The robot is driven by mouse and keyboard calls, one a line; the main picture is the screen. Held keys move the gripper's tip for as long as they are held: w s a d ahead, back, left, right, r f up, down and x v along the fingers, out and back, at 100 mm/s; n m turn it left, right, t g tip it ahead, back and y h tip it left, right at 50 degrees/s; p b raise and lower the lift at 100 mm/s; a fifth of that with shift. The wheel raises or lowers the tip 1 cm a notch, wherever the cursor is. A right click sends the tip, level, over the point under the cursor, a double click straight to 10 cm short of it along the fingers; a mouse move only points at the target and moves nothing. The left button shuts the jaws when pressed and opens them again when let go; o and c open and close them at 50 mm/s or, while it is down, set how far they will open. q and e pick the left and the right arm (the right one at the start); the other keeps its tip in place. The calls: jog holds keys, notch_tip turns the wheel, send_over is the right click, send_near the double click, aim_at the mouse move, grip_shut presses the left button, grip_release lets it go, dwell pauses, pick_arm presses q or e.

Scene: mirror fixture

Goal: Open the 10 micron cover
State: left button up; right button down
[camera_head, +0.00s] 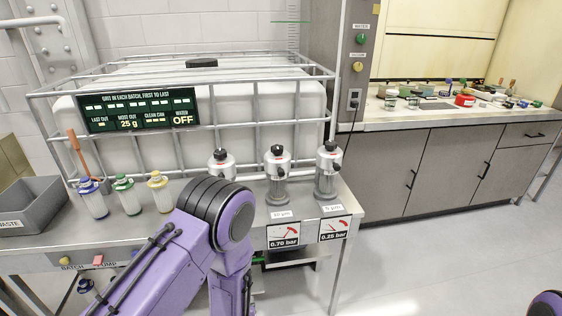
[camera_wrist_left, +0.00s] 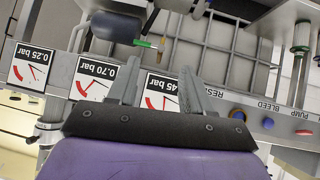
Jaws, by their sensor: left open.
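Three clear-bodied filter housings with grey caps and black tops stand on the steel bench in the head view. The middle housing (camera_head: 277,178) stands behind a small label (camera_head: 282,214) that seems to read 10 µm. A gauge card (camera_head: 283,235) below it reads 0.70 bar; that card also shows upside down in the left wrist view (camera_wrist_left: 97,78). My left gripper (camera_wrist_left: 160,78) is open and empty, in front of the gauge cards at the bench's front. In the head view my purple arm hides it. My right gripper is out of view.
The 5 µm housing (camera_head: 327,172) stands to the right, and the left housing (camera_head: 222,164) is partly behind my arm. Several capped bottles (camera_head: 125,196) and a grey waste bin (camera_head: 32,207) are at left. A caged white tank (camera_head: 250,112) stands behind.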

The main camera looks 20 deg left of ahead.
pick_arm(q)
jog(key=w+d+r+m+t+y+p, duration=0.1)
jog(key=w+d+r+t, duration=0.15)
jog(key=w+r, duration=0.65)
jog(key=w+d+r+t+y+p, duration=0.1)
jog(key=w+d+r+t, duration=0.15)
jog(key=w+r, duration=0.55)
jog(key=m+t+y, duration=0.1)
jog(key=m+y, duration=0.1)
jog(key=y, duration=0.2)
send_near(282, 175)
jog(key=shift+h, duration=0.4)
jog(key=p+x, duration=0.1)
jog(key=x, duration=1)
jog(key=shift+s+a+r+p, duration=0.15)
jog(key=shift+a+r+p, duration=0.1)
jog(key=shift+p, duration=0.1)
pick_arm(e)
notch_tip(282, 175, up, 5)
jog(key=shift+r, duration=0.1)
pick_arm(q)
grip_shut()
